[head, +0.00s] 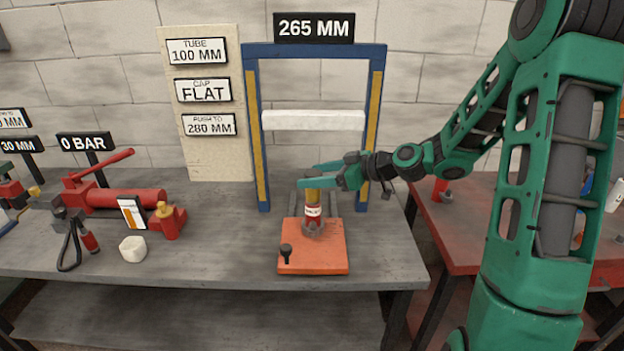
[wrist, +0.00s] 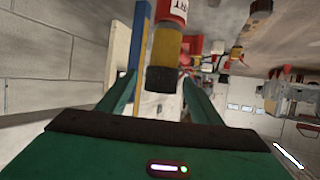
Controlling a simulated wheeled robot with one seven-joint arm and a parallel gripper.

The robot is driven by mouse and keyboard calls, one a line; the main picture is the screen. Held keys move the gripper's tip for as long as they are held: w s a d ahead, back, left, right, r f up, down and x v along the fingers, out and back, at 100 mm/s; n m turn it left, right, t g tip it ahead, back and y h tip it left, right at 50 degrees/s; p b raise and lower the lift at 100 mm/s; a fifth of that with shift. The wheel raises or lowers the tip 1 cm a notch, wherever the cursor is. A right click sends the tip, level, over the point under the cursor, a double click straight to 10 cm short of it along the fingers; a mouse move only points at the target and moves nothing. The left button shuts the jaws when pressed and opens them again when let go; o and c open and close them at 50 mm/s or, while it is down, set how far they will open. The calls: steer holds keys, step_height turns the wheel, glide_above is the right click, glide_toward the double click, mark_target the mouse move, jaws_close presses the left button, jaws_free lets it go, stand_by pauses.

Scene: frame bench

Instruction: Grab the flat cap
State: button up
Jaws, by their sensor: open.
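A small jack stands upright on an orange plate (head: 322,258) under the blue frame, with a labelled red body (head: 313,212) and a yellow part (head: 313,195) above it. In the wrist view, the yellow part (wrist: 165,45) ends in a dark, flat-ended piece (wrist: 160,80), which looks like the flat cap. My gripper (head: 308,175) is open at the jack's top. In the wrist view, its green fingers stand on either side of the dark piece, with gaps visible. In the head view, the fingers hide most of the jack's top. I cannot tell whether either finger touches it.
The blue frame (head: 378,130) has a white crossbar (head: 313,120) above my gripper. A sign (head: 202,91) on the board reads "CAP FLAT". A red hand pump (head: 120,197) and a white cup-like piece (head: 132,249) are on the bench at left. The bench between is clear.

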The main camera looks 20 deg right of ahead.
steer(key=shift+w+a+f, duration=0.15)
steer(key=shift+w+a, duration=0.15)
steer(key=c, duration=1.2)
